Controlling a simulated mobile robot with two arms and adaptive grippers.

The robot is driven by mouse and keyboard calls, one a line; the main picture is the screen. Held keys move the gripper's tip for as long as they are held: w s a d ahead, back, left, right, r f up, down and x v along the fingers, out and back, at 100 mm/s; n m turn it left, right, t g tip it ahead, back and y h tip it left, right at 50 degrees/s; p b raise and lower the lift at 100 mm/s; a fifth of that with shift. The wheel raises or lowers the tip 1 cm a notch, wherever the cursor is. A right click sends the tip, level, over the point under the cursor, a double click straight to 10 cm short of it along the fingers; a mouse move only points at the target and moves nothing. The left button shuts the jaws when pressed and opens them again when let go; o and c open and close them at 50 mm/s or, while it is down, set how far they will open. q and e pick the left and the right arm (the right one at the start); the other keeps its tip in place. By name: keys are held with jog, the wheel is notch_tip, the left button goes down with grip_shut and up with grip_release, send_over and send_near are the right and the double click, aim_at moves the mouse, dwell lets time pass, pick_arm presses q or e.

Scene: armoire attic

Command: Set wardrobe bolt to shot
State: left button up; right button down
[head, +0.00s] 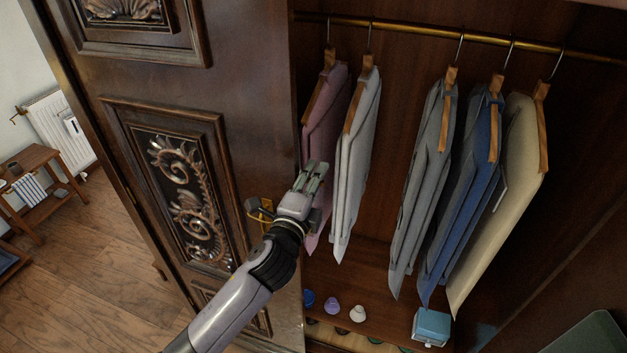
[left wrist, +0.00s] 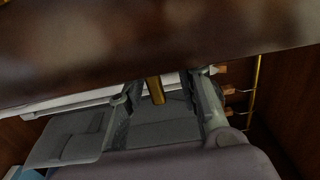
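The dark wooden wardrobe door (head: 180,60) stands at the left with a carved panel. The brass bolt (head: 259,212) is on the door near its edge, partly hidden by my left wrist. My left gripper (head: 316,172) is beside the door edge, in front of the pink garment. In the left wrist view, its fingers (left wrist: 165,100) are apart. A short brass-coloured bar (left wrist: 155,90) shows between them, below the dark door edge; I cannot tell if it touches a finger. Whether the bolt is shot cannot be told. My right gripper is not in view.
Several garments hang from a brass rail (head: 400,35) inside the wardrobe, the pink one (head: 325,115) closest to the gripper. Small coloured items and a blue box (head: 432,325) sit at the bottom. A wooden bench (head: 35,185) and radiator (head: 60,125) stand far left.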

pick_arm(q)
jog(key=v, duration=1.2)
jog(key=w+a+f+n+g+y+b, duration=0.1)
jog(key=a+f+n+g+b, duration=0.1)
jog(key=f, duration=0.9)
jog(key=w+a+f+n+g+y+b, duration=0.1)
jog(key=a+f+n, duration=0.1)
jog(key=f, duration=0.8)
jog(key=s+a+f+n+g+y+b, duration=0.1)
jog(key=s+a+f+n+g+b, duration=0.15)
jog(key=f, duration=0.95)
jog(key=s+a+f+n+g+y+b, duration=0.15)
jog(key=s+a+f, duration=0.25)
jog(key=f, duration=0.8)
jog(key=s+a+f+n+g+b, duration=0.1)
jog(key=s+a+f+n+g, duration=0.1)
jog(key=s+f, duration=0.7)
jog(key=s+a+f+n+g+b, duration=0.2)
jog(key=s+f, duration=0.8)
jog(key=s, duration=0.6)
jog(key=s+a+f+n+g+y+b, duration=0.1)
jog(key=s+a+f+n+g+b, duration=0.1)
jog(key=s+a+f+n+g, duration=0.2)
jog(key=s+f+n+g, duration=0.1)
jog(key=s+f+n, duration=0.2)
jog(key=s+f, duration=0.3)
jog(key=shift+s+a, duration=0.25)
jog(key=shift+s, duration=1.15)
